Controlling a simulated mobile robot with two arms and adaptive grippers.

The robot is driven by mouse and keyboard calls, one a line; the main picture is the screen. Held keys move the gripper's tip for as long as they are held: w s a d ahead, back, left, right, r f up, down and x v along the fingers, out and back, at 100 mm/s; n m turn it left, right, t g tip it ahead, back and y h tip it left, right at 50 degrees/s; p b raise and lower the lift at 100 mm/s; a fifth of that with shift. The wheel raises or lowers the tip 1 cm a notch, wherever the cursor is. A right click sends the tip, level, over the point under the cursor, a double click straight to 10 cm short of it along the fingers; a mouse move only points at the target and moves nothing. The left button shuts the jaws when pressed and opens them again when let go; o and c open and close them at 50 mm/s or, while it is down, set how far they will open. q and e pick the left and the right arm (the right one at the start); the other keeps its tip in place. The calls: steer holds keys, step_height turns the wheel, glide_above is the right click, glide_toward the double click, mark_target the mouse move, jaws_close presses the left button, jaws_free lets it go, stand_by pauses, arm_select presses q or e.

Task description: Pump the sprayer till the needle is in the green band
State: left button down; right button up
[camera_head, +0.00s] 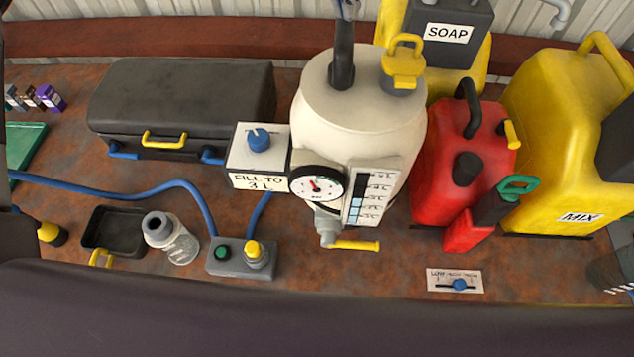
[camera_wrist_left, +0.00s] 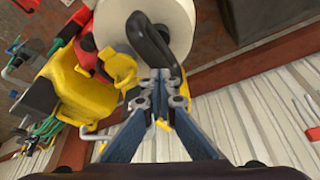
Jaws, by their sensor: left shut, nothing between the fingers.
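The sprayer is a cream tank (camera_head: 340,110) at the middle of the bench, with a black pump handle (camera_head: 342,55) and a yellow cap (camera_head: 403,65) on top. Its round gauge (camera_head: 316,187) has a white face and a red needle tilted up and left; I cannot make out a green band. My left gripper (camera_head: 347,8) is at the top edge of the head view, by the handle's upper end. In the left wrist view its fingers (camera_wrist_left: 160,76) are shut and empty, close to the black handle (camera_wrist_left: 150,40); contact is unclear. My right gripper does not show.
A red can (camera_head: 450,185) and a yellow MIX can (camera_head: 555,130) stand close on the right. The yellow SOAP container (camera_head: 480,75) is behind. On the left are a FILL TO 3 L box (camera_head: 240,160), a black case (camera_head: 180,95), a bottle (camera_head: 180,245) and a blue hose (camera_head: 110,190).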

arm_select(q)
step_height(320, 180, up, 5)
steer(key=p, duration=0.4)
step_height(320, 180, up, 3)
steer(key=shift+f+p, duration=0.2)
steer(key=shift+p, duration=0.65)
steer(key=shift+f, duration=0.1)
